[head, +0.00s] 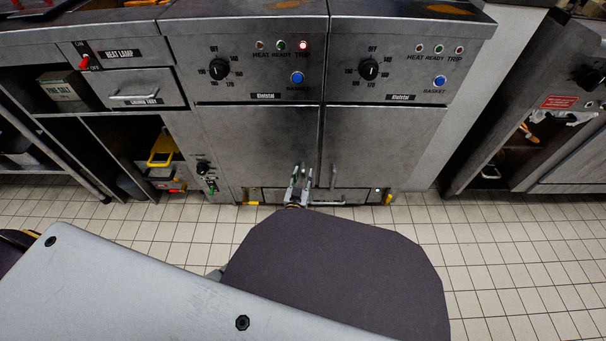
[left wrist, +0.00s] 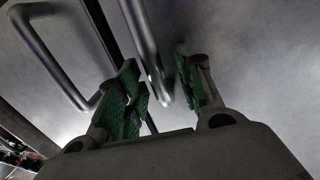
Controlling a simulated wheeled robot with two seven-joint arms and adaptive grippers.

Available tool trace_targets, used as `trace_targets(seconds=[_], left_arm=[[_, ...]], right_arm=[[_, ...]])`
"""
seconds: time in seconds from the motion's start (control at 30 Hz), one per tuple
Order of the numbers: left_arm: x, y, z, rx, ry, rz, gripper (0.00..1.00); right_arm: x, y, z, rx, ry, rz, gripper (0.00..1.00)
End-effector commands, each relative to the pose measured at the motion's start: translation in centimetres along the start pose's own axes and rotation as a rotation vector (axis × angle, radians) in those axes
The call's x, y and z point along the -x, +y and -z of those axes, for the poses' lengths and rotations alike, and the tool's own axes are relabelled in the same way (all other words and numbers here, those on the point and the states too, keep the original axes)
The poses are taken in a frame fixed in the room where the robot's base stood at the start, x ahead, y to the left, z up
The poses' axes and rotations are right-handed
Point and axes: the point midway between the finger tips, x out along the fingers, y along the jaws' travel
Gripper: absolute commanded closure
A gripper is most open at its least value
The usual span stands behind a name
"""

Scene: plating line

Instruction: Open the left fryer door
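The left fryer door (head: 248,145) is a grey metal panel below the left fryer's controls, and it looks closed. My left gripper (head: 297,174) is low in front of it, near its right edge. In the left wrist view the gripper (left wrist: 156,65) is open, with green pads. A grey bar handle (left wrist: 144,40) runs down between its fingers; I take it as the left door's handle. I see no clear grip on it. The right fryer door (head: 375,145) looks closed, with its own handle (head: 333,178) beside the seam. My right gripper is out of view.
A second bar handle (left wrist: 40,50) lies across the door seam in the left wrist view. A drawer (head: 145,90) and an open shelf with a yellow-handled item (head: 161,150) are to the left. Tiled floor (head: 500,240) is clear at right.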

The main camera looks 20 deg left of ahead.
Motion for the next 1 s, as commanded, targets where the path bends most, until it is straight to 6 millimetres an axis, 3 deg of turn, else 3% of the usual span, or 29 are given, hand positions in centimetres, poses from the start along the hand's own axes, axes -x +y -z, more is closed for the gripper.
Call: trace_targets(seconds=[0.3, 0.6, 1.0], left_arm=[[-0.02, 0.02, 0.03, 0.0, 0.0, 0.0, 0.64], [0.0, 0.1, 0.02, 0.0, 0.0, -0.002, 1.0], [0.25, 0.24, 0.03, -0.002, -0.001, -0.007, 1.0]], right_arm=[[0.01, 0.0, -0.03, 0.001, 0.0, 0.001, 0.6], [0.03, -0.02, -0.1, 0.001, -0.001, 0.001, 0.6], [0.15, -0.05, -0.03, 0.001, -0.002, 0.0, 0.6]])
